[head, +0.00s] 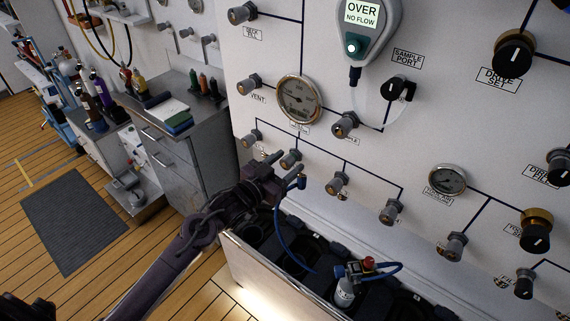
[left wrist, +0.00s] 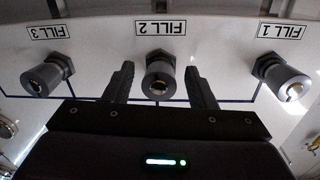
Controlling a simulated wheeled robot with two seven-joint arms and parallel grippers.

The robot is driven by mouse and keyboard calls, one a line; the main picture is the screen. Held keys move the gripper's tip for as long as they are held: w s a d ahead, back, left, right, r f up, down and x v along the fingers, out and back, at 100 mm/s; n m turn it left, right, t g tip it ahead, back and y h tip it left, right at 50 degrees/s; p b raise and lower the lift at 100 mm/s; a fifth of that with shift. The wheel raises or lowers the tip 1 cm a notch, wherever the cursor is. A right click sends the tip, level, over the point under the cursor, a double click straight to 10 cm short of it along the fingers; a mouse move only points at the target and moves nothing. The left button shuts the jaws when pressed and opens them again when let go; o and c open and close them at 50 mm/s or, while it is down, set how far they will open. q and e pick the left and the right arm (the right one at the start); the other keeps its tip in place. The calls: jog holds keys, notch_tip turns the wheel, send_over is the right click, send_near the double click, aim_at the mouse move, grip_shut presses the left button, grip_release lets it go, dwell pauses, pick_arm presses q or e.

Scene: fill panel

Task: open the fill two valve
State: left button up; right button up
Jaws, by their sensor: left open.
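The fill two valve (left wrist: 159,78) is a grey cylindrical knob on the white panel, under an upside-down "FILL 2" label (left wrist: 155,29) in the left wrist view. My left gripper (left wrist: 160,70) is open, with one finger on each side of this knob and a visible gap to both. In the head view the valve (head: 291,158) shows just beyond my left gripper (head: 283,168), which partly hides the area below it. How deep the fingers reach along the knob I cannot tell. My right gripper is not in view.
The fill 1 knob (left wrist: 287,80) and fill 3 knob (left wrist: 46,76) flank the valve. A blue hose (head: 281,236) hangs below my gripper, over an open bin (head: 262,278) with a small cylinder (head: 344,292). A gauge (head: 298,99) sits above. Wooden floor lies at left.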

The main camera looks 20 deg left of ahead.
pick_arm(q)
jog(key=shift+s, duration=0.1)
jog(key=shift+s+a+f, duration=0.1)
jog(key=shift+s+a, duration=0.05)
jog(key=shift+s, duration=0.15)
jog(key=b+v, duration=0.2)
jog(key=v, duration=0.5)
jog(key=s+a+f+n+g+y, duration=0.1)
jog(key=s+a+f+g+y, duration=0.15)
jog(key=f, duration=0.95)
jog(key=s+a+f+n+g+y, duration=0.1)
jog(key=s+a+f+n+g, duration=0.15)
jog(key=f, duration=0.85)
jog(key=s+a+f+g+y, duration=0.1)
jog(key=s+a+f+y, duration=0.15)
jog(key=f, duration=0.95)
jog(key=s+d+f+g, duration=0.2)
jog(key=s+f+g, duration=0.2)
jog(key=s+f, duration=0.95)
jog(key=s+d+f+g, duration=0.1)
jog(key=s+f, duration=0.2)
jog(key=s, duration=0.4)
jog(key=s+d+f+g, duration=0.1)
jog(key=s+f+g, duration=0.1)
jog(key=s, duration=0.5)
jog(key=s+d+f+g+y, duration=0.1)
jog(key=s+f+g, duration=0.1)
jog(key=s+f, duration=0.2)
jog(key=s, duration=0.3)
jog(key=shift+s, duration=0.2)
